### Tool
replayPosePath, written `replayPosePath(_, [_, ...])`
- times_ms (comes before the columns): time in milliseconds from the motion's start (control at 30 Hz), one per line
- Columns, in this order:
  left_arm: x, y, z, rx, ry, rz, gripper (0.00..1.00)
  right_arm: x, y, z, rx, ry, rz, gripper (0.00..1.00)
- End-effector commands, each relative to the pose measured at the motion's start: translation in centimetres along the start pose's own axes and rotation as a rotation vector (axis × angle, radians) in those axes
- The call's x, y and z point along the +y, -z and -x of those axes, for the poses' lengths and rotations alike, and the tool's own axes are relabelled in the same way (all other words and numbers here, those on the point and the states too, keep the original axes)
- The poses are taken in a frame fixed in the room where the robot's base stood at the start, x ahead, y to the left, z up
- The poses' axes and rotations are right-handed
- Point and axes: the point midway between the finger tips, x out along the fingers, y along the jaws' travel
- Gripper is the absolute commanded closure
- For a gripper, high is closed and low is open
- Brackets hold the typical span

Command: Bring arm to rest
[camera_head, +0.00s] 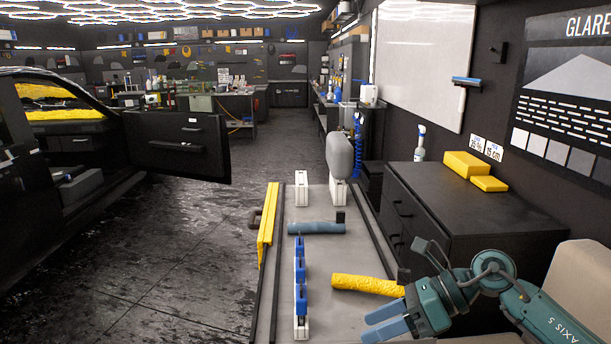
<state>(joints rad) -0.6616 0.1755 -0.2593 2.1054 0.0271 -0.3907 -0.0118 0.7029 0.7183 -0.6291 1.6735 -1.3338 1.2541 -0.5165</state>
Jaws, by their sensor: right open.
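My right gripper (386,322) is at the lower right, over the near right part of the grey cart top (318,262). Its blue fingers point left and are apart, with nothing seen between them. My right arm comes in from the right edge, bent at the wrist. A yellow roll (367,285) lies on the cart just behind the gripper. My left gripper and arm are out of the frame.
A blue-grey roll (315,228) and upright blue-and-white tools (300,280) are on the cart. A black cabinet (470,205) with yellow blocks (468,164) stands to the right. A car with its door (180,146) open is at left. The floor between is clear.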

Motion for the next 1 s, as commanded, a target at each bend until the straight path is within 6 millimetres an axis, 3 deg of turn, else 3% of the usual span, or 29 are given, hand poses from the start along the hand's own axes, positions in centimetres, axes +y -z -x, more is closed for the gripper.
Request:
replayPosePath(33, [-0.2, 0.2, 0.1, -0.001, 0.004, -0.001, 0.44, 1.7, -0.4, -2.0, -0.109, -0.076, -0.085, 0.44])
replayPosePath(100, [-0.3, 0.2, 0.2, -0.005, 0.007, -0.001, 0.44, 3.6, -1.3, -3.8, -0.283, -0.173, -0.237, 0.44])
replayPosePath(200, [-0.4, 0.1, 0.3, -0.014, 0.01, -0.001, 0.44, 5.3, -2.5, -5.0, -0.55, -0.304, -0.526, 0.44])
replayPosePath(267, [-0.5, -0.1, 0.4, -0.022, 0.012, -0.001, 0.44, 5.4, -2.7, -5.1, -0.703, -0.37, -0.725, 0.44])
replayPosePath(367, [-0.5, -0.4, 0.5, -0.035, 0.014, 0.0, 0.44, 4.5, -1.4, -4.7, -0.94, -0.453, -1.093, 0.44])
replayPosePath(467, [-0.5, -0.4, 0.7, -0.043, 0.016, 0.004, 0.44, 2.7, 2.2, -4.4, -1.155, -0.5, -1.497, 0.44])
replayPosePath(567, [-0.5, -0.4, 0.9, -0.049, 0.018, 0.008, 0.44, 1.6, 8.1, -4.9, -1.341, -0.508, -1.924, 0.44])
replayPosePath(700, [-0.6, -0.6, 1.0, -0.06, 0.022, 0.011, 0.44, 2.5, 17.3, -6.5, -1.524, -0.461, -2.464, 0.44])
replayPosePath(767, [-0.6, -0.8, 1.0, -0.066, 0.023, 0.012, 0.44, 3.5, 20.2, -7.2, -1.568, -0.433, -2.633, 0.44])
replayPosePath(800, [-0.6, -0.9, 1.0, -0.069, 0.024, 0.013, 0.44, 4.2, 21.8, -7.6, 1.55, 0.404, 2.657, 0.44])
replayPosePath(900, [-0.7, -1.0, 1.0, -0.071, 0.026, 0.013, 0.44, 5.6, 24.4, -8.4, 1.437, 0.335, 2.558, 0.44])
replayPosePath(1000, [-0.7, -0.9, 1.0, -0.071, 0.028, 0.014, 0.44, 6.3, 25.6, -8.7, 1.387, 0.304, 2.513, 0.44])
